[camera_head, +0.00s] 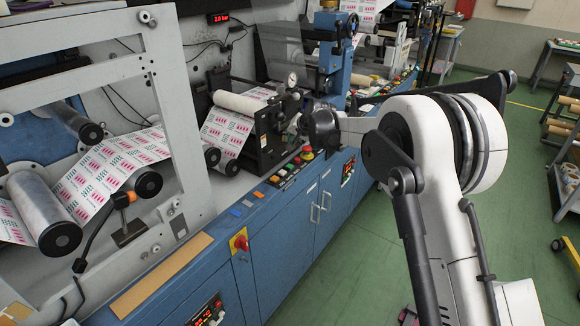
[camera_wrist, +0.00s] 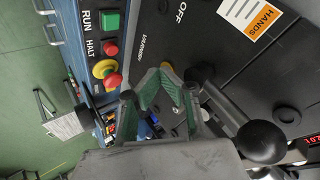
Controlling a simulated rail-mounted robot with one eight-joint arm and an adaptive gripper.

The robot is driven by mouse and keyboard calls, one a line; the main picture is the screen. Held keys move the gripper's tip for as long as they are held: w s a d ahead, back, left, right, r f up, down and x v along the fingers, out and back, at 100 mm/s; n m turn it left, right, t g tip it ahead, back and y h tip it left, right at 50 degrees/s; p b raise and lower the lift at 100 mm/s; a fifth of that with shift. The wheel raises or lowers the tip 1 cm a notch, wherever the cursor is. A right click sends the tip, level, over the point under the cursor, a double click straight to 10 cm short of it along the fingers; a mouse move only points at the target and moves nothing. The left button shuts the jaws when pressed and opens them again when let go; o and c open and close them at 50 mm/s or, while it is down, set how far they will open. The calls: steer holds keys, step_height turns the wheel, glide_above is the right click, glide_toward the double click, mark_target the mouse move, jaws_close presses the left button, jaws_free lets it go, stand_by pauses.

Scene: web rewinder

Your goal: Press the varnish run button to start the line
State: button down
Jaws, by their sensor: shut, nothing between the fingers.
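My gripper (camera_wrist: 166,70) shows at the centre with green-lined fingers, shut and empty. It is below and right of RUN, apart from it in the picture. In the head view my arm reaches the dark station (camera_head: 262,140); the fingers are hard to make out there.
A black ball-ended lever (camera_wrist: 262,141) stands close to the right of my gripper. The blue cabinet (camera_head: 290,228) carries other buttons and a red-yellow rotary switch (camera_head: 239,242). Printed web (camera_head: 110,170) runs over rollers at left. Green floor (camera_head: 350,265) is open in front.

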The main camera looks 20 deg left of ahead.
mark_target(290, 166)
steer(key=shift+f, duration=0.1)
step_height(290, 166, down, 8)
steer(key=b, duration=0.3)
steer(key=shift+f+b, duration=0.3)
steer(key=shift+b, duration=0.1)
steer(key=shift+f, duration=0.15)
stand_by(1.2)
steer(key=shift+f+b, duration=0.3)
steer(key=shift+b, duration=0.15)
